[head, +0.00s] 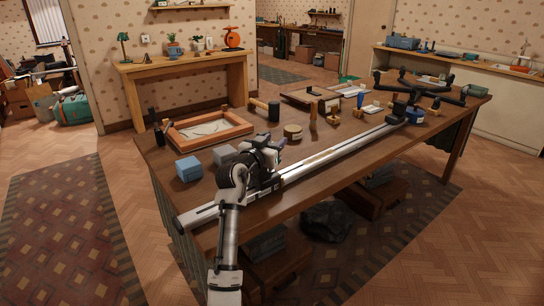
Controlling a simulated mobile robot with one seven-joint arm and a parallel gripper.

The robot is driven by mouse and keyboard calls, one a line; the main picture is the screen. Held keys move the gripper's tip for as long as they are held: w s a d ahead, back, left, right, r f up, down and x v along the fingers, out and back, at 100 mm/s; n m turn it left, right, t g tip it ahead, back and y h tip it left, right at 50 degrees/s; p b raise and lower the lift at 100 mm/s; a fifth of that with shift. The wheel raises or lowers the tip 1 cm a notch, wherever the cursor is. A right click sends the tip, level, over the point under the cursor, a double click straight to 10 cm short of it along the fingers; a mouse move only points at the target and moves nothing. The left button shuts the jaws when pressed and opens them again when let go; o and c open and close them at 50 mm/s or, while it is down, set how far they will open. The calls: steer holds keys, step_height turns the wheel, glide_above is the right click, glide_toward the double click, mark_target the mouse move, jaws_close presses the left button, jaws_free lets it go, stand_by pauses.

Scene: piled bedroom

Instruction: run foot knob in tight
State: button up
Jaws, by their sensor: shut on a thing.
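A long silver rail (335,151) lies diagonally across the brown wooden table (331,201). Its near end reaches the table's front left edge. A black foot with spread legs (442,92) stands at its far right end. My gripper (269,158) is over the near part of the rail, at a dark block. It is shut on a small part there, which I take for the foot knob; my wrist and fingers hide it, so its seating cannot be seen.
Left of my gripper are a blue box (189,168) and a grey box (224,155). Behind are a wooden frame (207,130), a mallet (266,108) and a round tin (293,132). Boxes and a dark bag (327,222) lie under the table. Bare floor shows at front right.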

steer(key=shift+s+d+f+m+g+h+b, duration=0.1)
steer(key=shift+m+g+h+b, duration=0.6)
steer(key=shift+b, duration=0.4)
steer(key=shift+d+f+m+g+h+b, duration=0.1)
steer(key=shift+m+g+h+b, duration=0.35)
steer(key=shift+h+b, duration=0.5)
steer(key=shift+r+m+b, duration=0.15)
steer(key=shift+m+b, duration=0.1)
steer(key=shift+b, duration=0.1)
steer(key=o, duration=1)
steer(key=b+v, duration=0.2)
steer(key=v, duration=1.1)
steer(key=shift+s+a, duration=0.2)
steer(key=shift+a, duration=0.15)
